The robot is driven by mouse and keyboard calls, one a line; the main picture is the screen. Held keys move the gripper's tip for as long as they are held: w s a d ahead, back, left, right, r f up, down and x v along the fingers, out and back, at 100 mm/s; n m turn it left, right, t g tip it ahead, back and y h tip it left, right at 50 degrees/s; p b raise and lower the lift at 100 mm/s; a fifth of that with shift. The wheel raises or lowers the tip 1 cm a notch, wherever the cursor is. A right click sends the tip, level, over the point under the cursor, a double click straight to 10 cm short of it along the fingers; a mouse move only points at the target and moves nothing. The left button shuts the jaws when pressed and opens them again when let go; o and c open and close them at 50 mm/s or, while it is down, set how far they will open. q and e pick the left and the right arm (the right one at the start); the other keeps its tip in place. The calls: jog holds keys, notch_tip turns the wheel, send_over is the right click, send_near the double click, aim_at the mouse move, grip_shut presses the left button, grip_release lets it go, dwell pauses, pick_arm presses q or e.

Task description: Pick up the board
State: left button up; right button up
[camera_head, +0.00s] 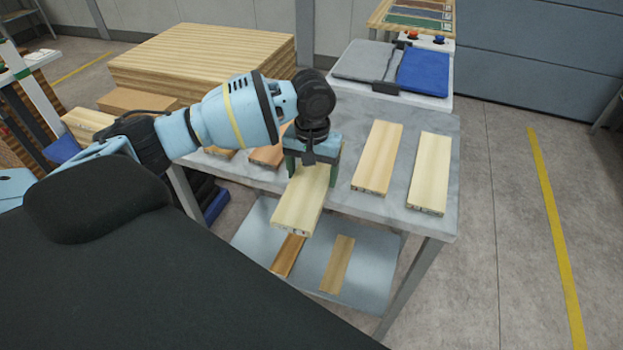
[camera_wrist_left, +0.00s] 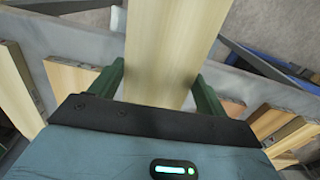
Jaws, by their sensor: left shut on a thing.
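My left gripper (camera_head: 314,168) is shut on a pale wooden board (camera_head: 301,203), with one green finger at each long side of it. The board's near end sticks out past the table's front edge, over the lower shelf. In the left wrist view the same board (camera_wrist_left: 171,45) runs up between the green fingers of my left gripper (camera_wrist_left: 163,88). I cannot tell how far the board is above the tabletop. Two other pale boards lie flat to the right, a nearer one (camera_head: 377,157) and a farther right one (camera_head: 430,173). My right gripper is not in view.
The grey table (camera_head: 395,208) has a lower shelf (camera_head: 317,268) with two wood pieces. A brownish board (camera_head: 269,156) lies left of my gripper. A tray (camera_head: 445,100) with grey and blue cloths stands behind. Stacked planks (camera_head: 200,62) rise at the back left. Floor at right is clear.

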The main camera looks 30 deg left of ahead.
aim_at(302, 228)
pick_arm(q)
jog(key=s+d, duration=0.2)
jog(key=s, duration=0.2)
jog(key=s+d+r+p, duration=0.1)
jog(key=s+d, duration=0.1)
jog(key=s, duration=0.3)
jog(key=s+d+r+p, duration=0.1)
jog(key=s+d, duration=0.2)
jog(key=s, duration=0.1)
jog(key=shift+s, duration=0.2)
jog(key=shift+s+d, duration=0.2)
jog(key=shift+s, duration=0.2)
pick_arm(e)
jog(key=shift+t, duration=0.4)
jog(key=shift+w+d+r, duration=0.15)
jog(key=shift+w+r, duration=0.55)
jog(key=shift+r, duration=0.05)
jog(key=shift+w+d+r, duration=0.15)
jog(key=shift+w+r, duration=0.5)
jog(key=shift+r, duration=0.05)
